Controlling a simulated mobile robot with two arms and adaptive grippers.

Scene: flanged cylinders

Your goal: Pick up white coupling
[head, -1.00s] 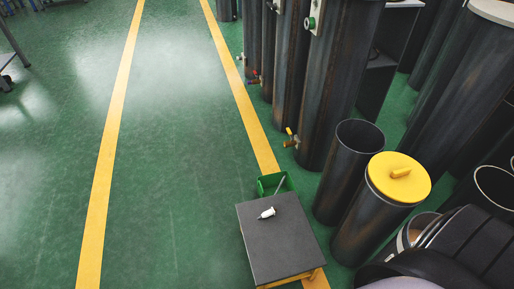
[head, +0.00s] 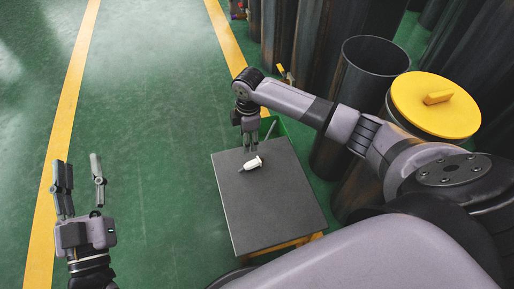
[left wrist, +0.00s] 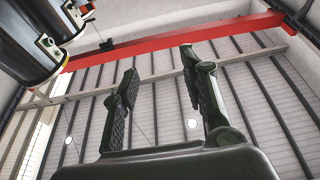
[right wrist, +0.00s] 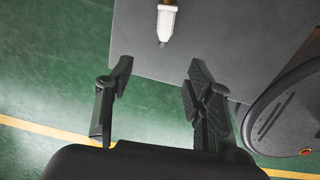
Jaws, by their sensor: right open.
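The white coupling (head: 253,163) lies on the dark grey top of a small table (head: 275,205). It is a small white piece with a narrow dark tip. In the right wrist view the coupling (right wrist: 166,24) shows near the top edge, beyond the fingers, with a brownish end. My right gripper (head: 250,148) is open, pointing down near the table's far edge, just beyond the coupling and apart from it. In the right wrist view my right gripper (right wrist: 158,85) has nothing between its fingers. My left gripper (head: 81,165) is open and empty, fingers up, left of the table.
A dark open cylinder (head: 368,70) and one with a yellow lid (head: 436,104) stand right of the table. Green floor (head: 150,140) to the left is clear.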

